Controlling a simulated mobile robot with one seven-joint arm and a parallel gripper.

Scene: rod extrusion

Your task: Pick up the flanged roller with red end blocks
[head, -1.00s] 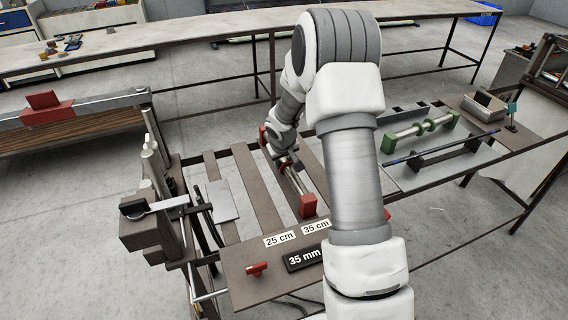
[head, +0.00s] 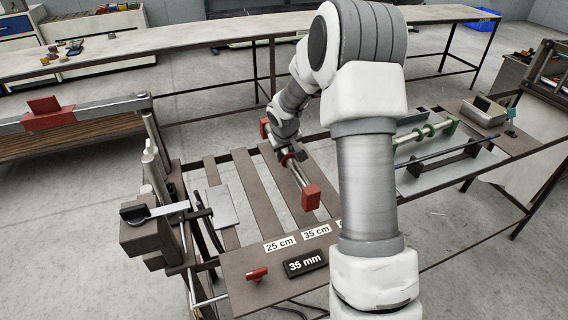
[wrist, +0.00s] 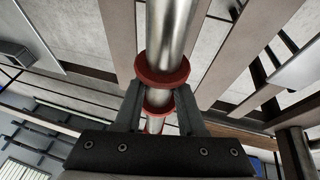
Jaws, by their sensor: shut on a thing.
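The flanged roller with red end blocks (head: 296,173) is a silvery rod with a red block at each end and red flanges near its middle. It is raised a little above the slatted table. My gripper (head: 288,156) is shut on it near the middle. In the wrist view the roller's metal rod (wrist: 168,45) runs between the fingers of my gripper (wrist: 160,112), with one red flange just beyond the fingers and another between them. The end blocks are not clear in the wrist view.
A lever clamp (head: 150,210) and posts stand at the left.

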